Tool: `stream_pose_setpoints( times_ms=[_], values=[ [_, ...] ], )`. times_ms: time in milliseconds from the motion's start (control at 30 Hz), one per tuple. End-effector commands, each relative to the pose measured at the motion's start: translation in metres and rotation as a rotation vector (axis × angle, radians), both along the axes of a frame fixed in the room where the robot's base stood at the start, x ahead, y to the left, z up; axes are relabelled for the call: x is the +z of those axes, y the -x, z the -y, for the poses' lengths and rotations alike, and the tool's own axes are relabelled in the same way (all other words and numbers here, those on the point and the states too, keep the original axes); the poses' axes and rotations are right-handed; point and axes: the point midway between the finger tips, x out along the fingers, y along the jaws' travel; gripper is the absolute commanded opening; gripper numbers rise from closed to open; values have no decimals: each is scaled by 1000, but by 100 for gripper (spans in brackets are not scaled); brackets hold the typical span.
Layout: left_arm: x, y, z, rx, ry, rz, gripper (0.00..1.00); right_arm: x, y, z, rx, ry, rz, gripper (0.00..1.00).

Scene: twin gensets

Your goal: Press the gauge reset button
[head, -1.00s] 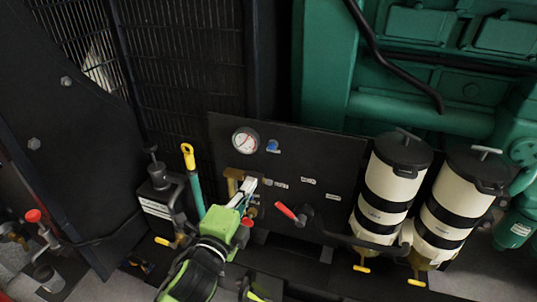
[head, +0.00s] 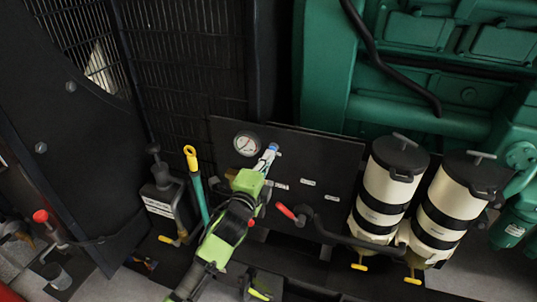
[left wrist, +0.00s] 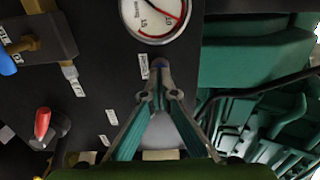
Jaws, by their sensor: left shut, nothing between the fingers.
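The round white gauge (head: 246,143) is on the black panel (head: 325,160); its dial also shows at the top of the left wrist view (left wrist: 158,12). In the left wrist view the closed fingertips (left wrist: 159,72) lie just below the gauge and largely hide the button. I cannot tell whether they touch it or whether it is pressed in.
A red-handled lever (head: 286,211) is below right of my left gripper. Two cream and black canisters (head: 383,190) stand at the right. A yellow-topped handle (head: 190,156) rises at the left. The upper right panel is clear.

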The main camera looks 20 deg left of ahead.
Motion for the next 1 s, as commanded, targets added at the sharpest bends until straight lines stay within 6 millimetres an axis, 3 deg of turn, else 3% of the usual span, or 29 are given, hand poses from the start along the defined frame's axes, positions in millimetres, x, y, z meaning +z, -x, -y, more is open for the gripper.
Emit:
stream_pose_setpoints(
  times_ms=[467,700,1000],
  values=[
    [0,-6,1,-1,0,1,0,1,0,-1,-1,-1,0,40],
    [0,-26,1,-1,0,2,0,-2,-1,-1,-1,-1,2,40],
    [4,-27,0,0,0,7,0,-2,1,-1,-1,-1,0,40]
  ],
)
